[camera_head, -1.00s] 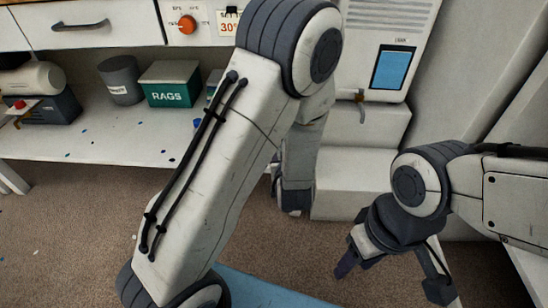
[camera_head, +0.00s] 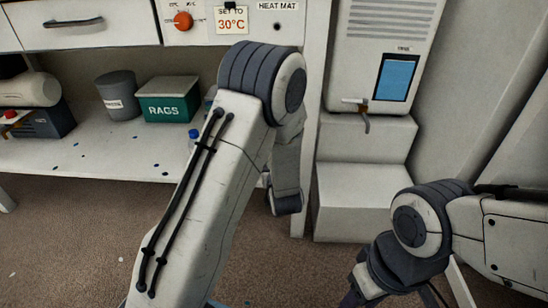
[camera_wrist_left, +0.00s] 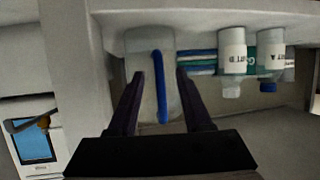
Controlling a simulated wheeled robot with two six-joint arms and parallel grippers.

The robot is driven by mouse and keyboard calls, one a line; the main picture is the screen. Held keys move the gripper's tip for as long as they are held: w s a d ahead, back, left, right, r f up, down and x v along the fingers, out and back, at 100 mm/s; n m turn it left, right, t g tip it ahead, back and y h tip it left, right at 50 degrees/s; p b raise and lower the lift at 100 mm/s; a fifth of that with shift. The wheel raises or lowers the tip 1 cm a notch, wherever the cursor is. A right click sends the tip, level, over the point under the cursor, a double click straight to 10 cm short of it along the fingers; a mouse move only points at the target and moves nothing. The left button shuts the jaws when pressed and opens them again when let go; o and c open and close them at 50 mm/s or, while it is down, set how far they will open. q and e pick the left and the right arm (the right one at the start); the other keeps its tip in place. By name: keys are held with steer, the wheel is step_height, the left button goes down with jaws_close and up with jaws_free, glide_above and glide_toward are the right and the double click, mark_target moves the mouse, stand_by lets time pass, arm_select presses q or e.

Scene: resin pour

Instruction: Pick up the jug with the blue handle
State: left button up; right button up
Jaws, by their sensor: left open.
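The jug (camera_wrist_left: 146,45) with the blue handle (camera_wrist_left: 161,95) shows in the left wrist view, which looks upside down. It is pale and translucent, with the handle strip facing the camera. My left gripper (camera_wrist_left: 158,74) is open, with a finger on each side of the handle in the picture. Whether the fingers touch the jug I cannot tell. In the head view my left arm hides the jug and the left gripper. My right gripper (camera_head: 392,294) is at the bottom right, its fingers spread and partly cut off by the frame edge.
Two labelled bottles (camera_wrist_left: 232,50) (camera_wrist_left: 270,55) stand beside the jug. On the low shelf (camera_head: 90,155) are a green RAGS box (camera_head: 168,102), a grey bin (camera_head: 120,97) and a blue-capped bottle (camera_head: 193,135). A dispenser with a blue screen (camera_head: 395,76) stands on a stepped white block (camera_head: 362,190).

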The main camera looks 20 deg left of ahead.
arm_select(q)
steer(key=shift+x, duration=0.9)
steer(key=shift+r, duration=0.1)
jaws_close()
stand_by(0.6)
